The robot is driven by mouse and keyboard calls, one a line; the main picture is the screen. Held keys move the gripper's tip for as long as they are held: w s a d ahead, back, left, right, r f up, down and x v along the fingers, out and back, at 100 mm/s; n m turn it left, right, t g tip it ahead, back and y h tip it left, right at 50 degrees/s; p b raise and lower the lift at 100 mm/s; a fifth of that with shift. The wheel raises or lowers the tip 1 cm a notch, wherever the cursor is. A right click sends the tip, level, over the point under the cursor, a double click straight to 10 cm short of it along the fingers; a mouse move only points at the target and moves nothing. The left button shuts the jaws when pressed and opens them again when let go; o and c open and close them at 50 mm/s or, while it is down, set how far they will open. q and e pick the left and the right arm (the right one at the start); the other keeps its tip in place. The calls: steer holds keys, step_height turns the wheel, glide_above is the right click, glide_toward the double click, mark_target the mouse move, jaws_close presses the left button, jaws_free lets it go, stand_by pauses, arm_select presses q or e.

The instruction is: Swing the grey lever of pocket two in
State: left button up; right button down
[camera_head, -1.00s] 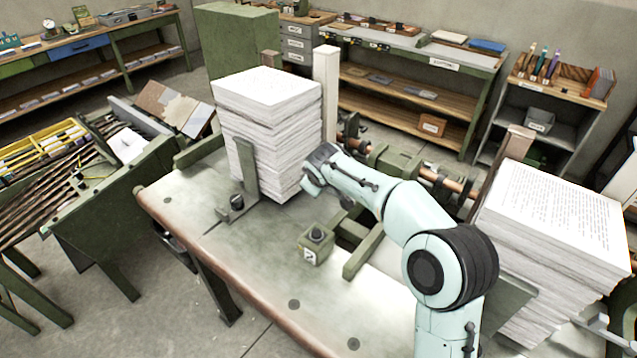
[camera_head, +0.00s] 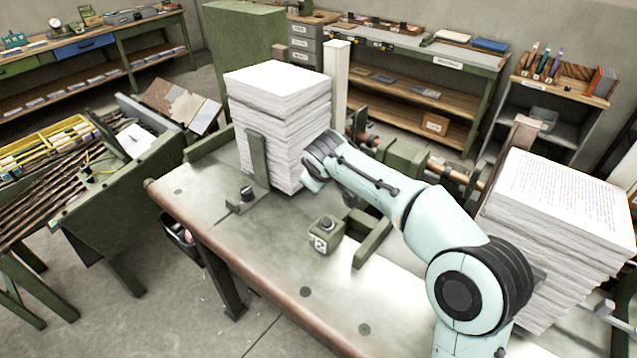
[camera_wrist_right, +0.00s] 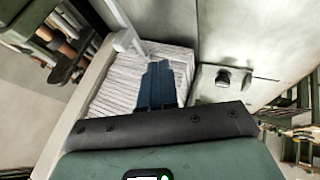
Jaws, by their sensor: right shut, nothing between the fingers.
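A green block (camera_head: 326,234) with a white label reading "2" and a dark knob on top stands on the worktable. Behind it to the left, a tall paper stack (camera_head: 285,115) stands against a grey-green upright plate (camera_head: 258,158) with a dark knob at its base. I cannot tell which part is the grey lever. My right arm reaches across to the stack's right side, and its fingers are not clear in the head view. In the right wrist view my right gripper (camera_wrist_right: 158,72) is shut and empty, in front of the stack's layered edges (camera_wrist_right: 118,82). My left gripper is out of view.
The pale worktable (camera_head: 265,250) is clear along its front left. A second paper stack (camera_head: 565,225) stands at the right. A pale post (camera_head: 337,88) rises behind the first stack. A green rack of rods (camera_head: 50,180) stands left.

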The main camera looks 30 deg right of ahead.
steer(key=shift+v, duration=2.1)
steer(key=shift+w, duration=0.1)
steer(key=shift+a, duration=0.15)
